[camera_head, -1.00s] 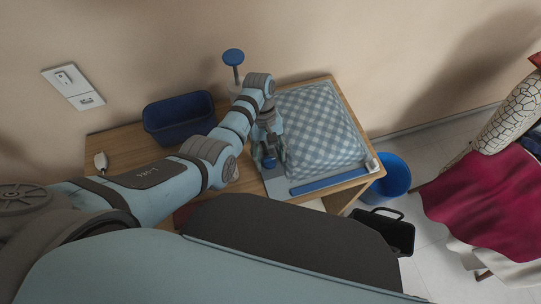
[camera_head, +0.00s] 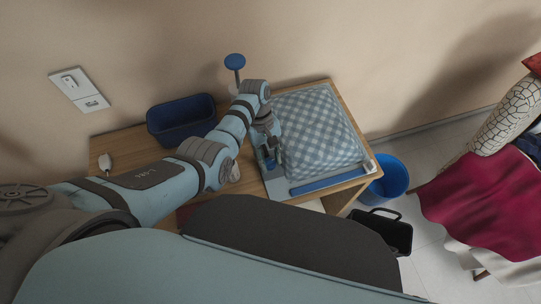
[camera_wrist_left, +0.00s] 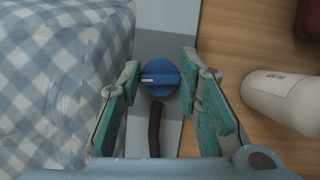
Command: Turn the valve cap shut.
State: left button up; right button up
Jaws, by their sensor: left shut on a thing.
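The round blue valve cap (camera_wrist_left: 158,79) has a white mark on its raised grip and sits on a grey strip beside the blue-and-white checked bundle (camera_wrist_left: 60,75). My left gripper (camera_wrist_left: 160,82) is around the cap, with one teal-padded finger on each side. It is shut on the cap. In the head view my left gripper (camera_head: 270,156) points down at the left edge of the checked bundle (camera_head: 318,130), and its fingers mostly hide the cap. My right gripper is not in view.
A white bottle (camera_wrist_left: 283,100) lies close to the right finger in the wrist view. A dark blue bin (camera_head: 182,118) and a blue-topped stand (camera_head: 235,63) are at the table's back. A blue bucket (camera_head: 388,178) and black basket (camera_head: 383,232) stand on the floor.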

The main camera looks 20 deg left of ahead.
pick_arm(q)
jog(key=n+p, duration=0.2)
jog(key=shift+a+r+t+h+p, duration=0.1)
jog(key=shift+r+t+h+p, duration=0.2)
jog(key=shift+f+n+p, duration=0.1)
jog(key=shift+n+p, duration=0.2)
jog(key=shift+n, duration=0.2)
jog(key=shift+w+f+n+t+h, duration=0.1)
jog(key=shift+n+t+h, duration=0.25)
jog(key=shift+n, duration=0.45)
jog(key=shift+n+t, duration=0.55)
jog(key=shift+n, duration=0.75)
jog(key=o, duration=1.1)
jog(key=shift+o, duration=0.3)
jog(key=shift+a+f, duration=0.1)
